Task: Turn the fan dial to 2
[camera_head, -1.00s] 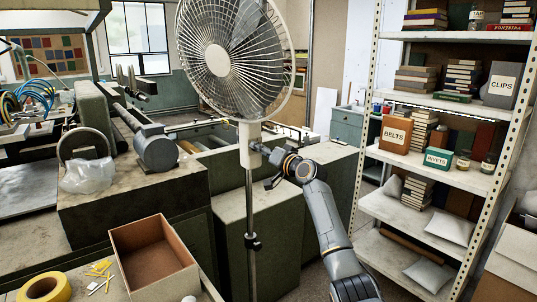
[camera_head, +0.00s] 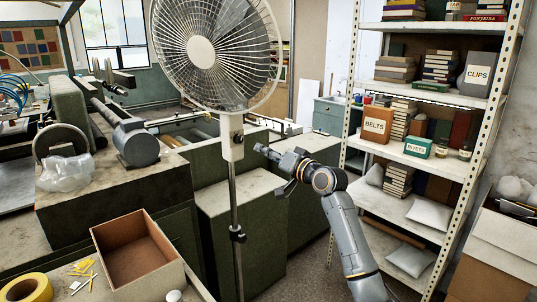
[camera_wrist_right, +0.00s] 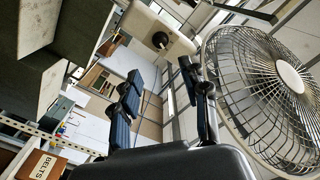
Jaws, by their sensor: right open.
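The standing fan (camera_head: 203,52) has a white round cage and a pale control box (camera_head: 232,136) on its pole. In the right wrist view the box (camera_wrist_right: 145,25) shows a dark round dial (camera_wrist_right: 160,40) on its face. The dial's setting is too small to read. My right gripper (camera_head: 266,154) is to the right of the control box in the head view, apart from it. In the right wrist view its two dark fingers (camera_wrist_right: 163,85) are spread and empty, with the dial beyond them. My left gripper is not in view.
A metal shelf (camera_head: 432,98) with boxes and books stands at the right. An open cardboard box (camera_head: 168,273) and a yellow tape roll (camera_head: 27,289) lie at the front left. Green machine cabinets (camera_head: 238,215) stand behind the fan pole.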

